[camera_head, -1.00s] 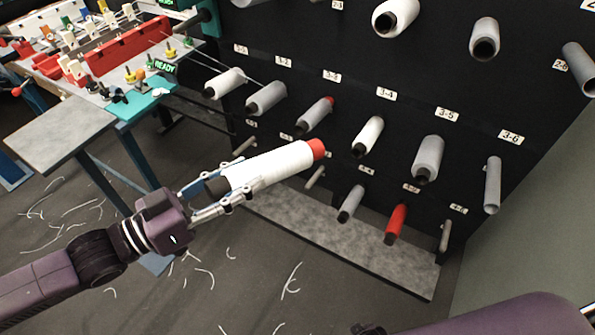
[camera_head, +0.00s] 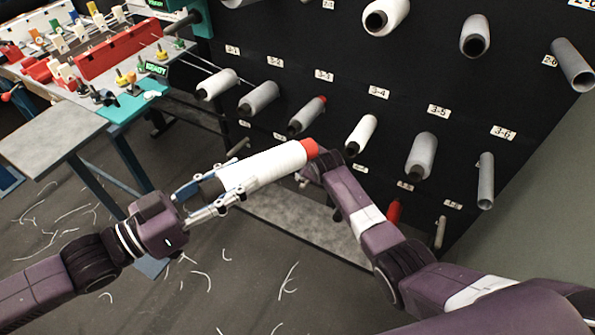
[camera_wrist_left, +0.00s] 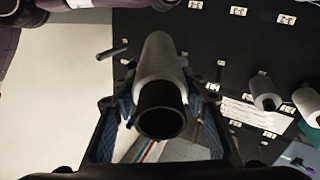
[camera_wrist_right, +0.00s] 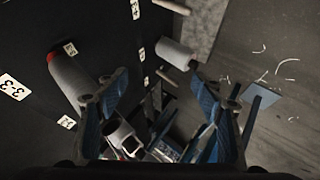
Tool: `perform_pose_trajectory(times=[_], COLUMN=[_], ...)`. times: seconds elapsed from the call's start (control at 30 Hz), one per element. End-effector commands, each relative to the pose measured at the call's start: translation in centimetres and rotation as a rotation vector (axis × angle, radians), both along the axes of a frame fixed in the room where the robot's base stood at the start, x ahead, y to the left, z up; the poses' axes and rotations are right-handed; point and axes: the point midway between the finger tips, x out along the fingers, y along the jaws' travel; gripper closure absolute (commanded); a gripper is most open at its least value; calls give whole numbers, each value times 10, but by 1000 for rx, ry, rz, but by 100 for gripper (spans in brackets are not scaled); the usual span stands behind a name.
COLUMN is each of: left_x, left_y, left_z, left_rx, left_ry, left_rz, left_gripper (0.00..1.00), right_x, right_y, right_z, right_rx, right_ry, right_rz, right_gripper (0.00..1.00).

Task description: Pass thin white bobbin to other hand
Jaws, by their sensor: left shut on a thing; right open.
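The thin white bobbin (camera_head: 265,167) has a red end (camera_head: 310,149) and a dark core at its near end. My left gripper (camera_head: 234,181) is shut around its near part and holds it tilted in the air before the rack. In the left wrist view the bobbin (camera_wrist_left: 158,55) lies between the fingers, dark end towards the camera. My right gripper is mostly hidden behind the red end in the head view. In the right wrist view the right gripper (camera_wrist_right: 165,98) is open, its blue fingers apart. I cannot tell there which shape is the held bobbin.
A black rack (camera_head: 300,45) with several bobbins on pegs stands behind, close to both grippers. A red bobbin is partly hidden by my right arm. A grey table (camera_head: 50,140) and the loom parts (camera_head: 120,50) stand at the left. White threads lie on the floor.

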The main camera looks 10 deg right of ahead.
Motion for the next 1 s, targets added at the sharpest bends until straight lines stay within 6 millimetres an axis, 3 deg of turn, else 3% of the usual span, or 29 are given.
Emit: perform_pose_trajectory(times=[0.03, 0.1, 0.3, 0.5, 0.6, 0.7, 0.8, 1.0], left_x=[0, 0, 0, 0, 0, 0, 0, 0], left_y=[0, 0, 0, 0, 0, 0, 0, 0], left_z=[1, 1, 1, 1, 1, 1, 1, 1], left_rx=[-2, -2, -2, -2, -2, -2, -2, -2], left_ry=[-2, -2, -2, -2, -2, -2, -2, -2], left_rz=[-1, -1, -1, -1, -1, -1, -1, -1], left_gripper=[100, 100, 100, 100, 100, 100, 100, 100], right_x=[19, 39, 87, 116, 120, 114, 93, 30], right_y=[2, 5, 12, 22, 30, 43, 65, 115], right_z=[29, 66, 176, 292, 351, 408, 448, 471], right_rx=[-18, -48, -143, -267, -355, -488, -674, -981], right_ry=[-35, -73, -188, -303, -362, -423, -474, -550], right_rz=[20, 48, 125, 200, 240, 285, 331, 373], right_gripper=[38, 38, 38, 38, 38, 38, 38, 38])
